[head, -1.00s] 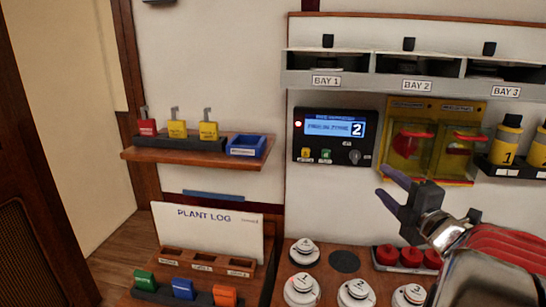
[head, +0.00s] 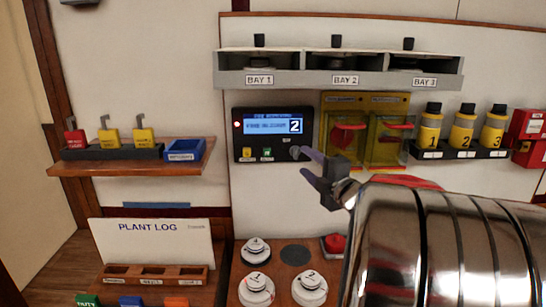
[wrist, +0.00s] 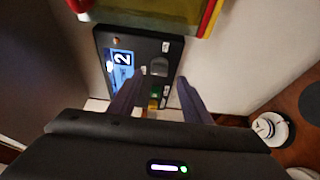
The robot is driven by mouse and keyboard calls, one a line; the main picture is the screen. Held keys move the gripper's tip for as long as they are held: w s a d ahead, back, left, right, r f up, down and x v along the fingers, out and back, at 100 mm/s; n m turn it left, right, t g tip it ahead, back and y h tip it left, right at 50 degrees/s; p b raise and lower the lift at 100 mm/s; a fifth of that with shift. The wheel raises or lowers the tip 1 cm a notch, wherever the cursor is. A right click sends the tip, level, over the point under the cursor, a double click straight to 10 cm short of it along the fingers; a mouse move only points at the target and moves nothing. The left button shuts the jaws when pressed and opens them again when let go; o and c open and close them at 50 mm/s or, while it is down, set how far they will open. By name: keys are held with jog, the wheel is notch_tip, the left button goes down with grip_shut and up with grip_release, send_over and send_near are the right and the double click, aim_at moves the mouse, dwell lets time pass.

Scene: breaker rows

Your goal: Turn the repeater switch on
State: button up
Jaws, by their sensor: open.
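The repeater panel (head: 240,147) is a black box on the white wall with a lit blue screen showing a large 2 and a red light at its left. Its small grey rotary switch (head: 295,153) is at the lower right; the switch also shows in the wrist view (wrist: 159,67). A yellow and a green button sit to the left of it. My gripper (head: 304,161) is open and empty. Its fingertips are close to the switch, and in the wrist view (wrist: 160,80) they lie either side of it. I cannot tell whether they touch it.
Yellow clear-fronted boxes (head: 389,102) with red parts hang just right of the panel. A bay shelf (head: 300,80) runs above. Numbered bottles (head: 465,128) stand at right. White round detectors (head: 256,290) sit on the wooden counter below. The wall under the panel is clear.

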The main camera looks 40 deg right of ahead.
aim_at(298, 155)
jog(key=shift+x, duration=2.7)
jog(key=c, duration=1)
